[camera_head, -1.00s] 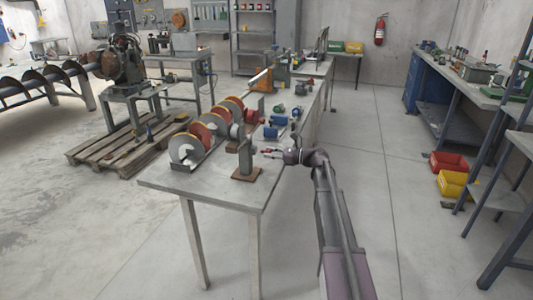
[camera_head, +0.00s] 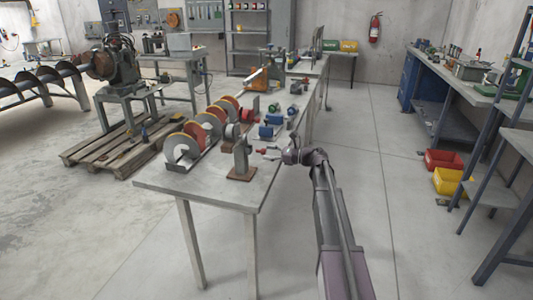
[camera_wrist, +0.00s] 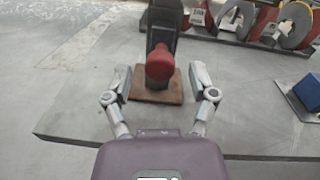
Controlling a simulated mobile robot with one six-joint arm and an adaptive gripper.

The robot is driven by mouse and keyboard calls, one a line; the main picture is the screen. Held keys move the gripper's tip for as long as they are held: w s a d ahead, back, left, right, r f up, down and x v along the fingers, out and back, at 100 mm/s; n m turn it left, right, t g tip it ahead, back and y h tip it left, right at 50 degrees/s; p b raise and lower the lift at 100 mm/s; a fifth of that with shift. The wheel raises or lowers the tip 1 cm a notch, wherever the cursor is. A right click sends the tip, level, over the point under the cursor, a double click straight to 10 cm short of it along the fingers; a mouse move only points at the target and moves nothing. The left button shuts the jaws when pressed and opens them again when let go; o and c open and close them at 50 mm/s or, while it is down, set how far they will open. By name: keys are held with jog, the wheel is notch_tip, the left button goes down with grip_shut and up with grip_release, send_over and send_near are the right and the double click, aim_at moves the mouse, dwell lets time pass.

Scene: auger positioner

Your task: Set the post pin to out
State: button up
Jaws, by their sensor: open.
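A dark upright post (camera_head: 241,160) stands on a rust-brown base plate (camera_head: 242,174) near the front of the grey workbench. A red round knob, the post pin's end (camera_wrist: 160,63), sticks out from the post toward my wrist camera. How far the pin is pulled out cannot be told. My gripper (camera_wrist: 160,85) is open and empty, one finger on each side of the knob in the wrist view, with visible gaps to it. In the head view my gripper (camera_head: 272,154) is just right of the post.
Small blue parts (camera_head: 267,131) sit on the bench past my gripper. The floor right of the bench is clear up to the red bin (camera_head: 444,160) and yellow bin (camera_head: 449,181).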

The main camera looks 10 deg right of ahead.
jog(key=v, duration=1.1)
dwell(0.4)
